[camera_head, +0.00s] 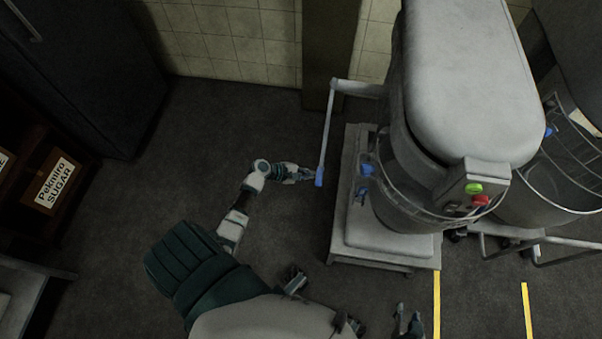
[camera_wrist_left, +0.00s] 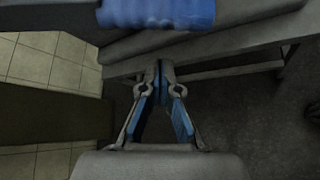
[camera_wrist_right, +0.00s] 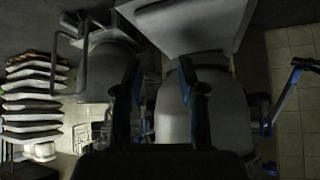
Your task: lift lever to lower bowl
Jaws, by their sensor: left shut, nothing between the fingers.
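The lever (camera_head: 328,130) is a thin pale bar hanging from an arm on the mixer's left side, with a blue grip (camera_head: 319,177) at its lower end. The grip shows large at the top of the left wrist view (camera_wrist_left: 155,12). My left gripper (camera_head: 306,174) is just left of the grip; in its wrist view the fingertips (camera_wrist_left: 165,65) are together, empty, and appear apart from the grip. The metal bowl (camera_head: 408,210) sits under the mixer head, partly hidden by it. My right gripper (camera_head: 407,318) is open, low in the head view, away from the lever.
The grey mixer (camera_head: 470,80) stands on a wide base (camera_head: 385,240) right of the lever. A second bowl (camera_head: 550,190) and machine stand further right. A shelf with a sugar box (camera_head: 53,187) is at the left. Dark floor left of the lever is clear.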

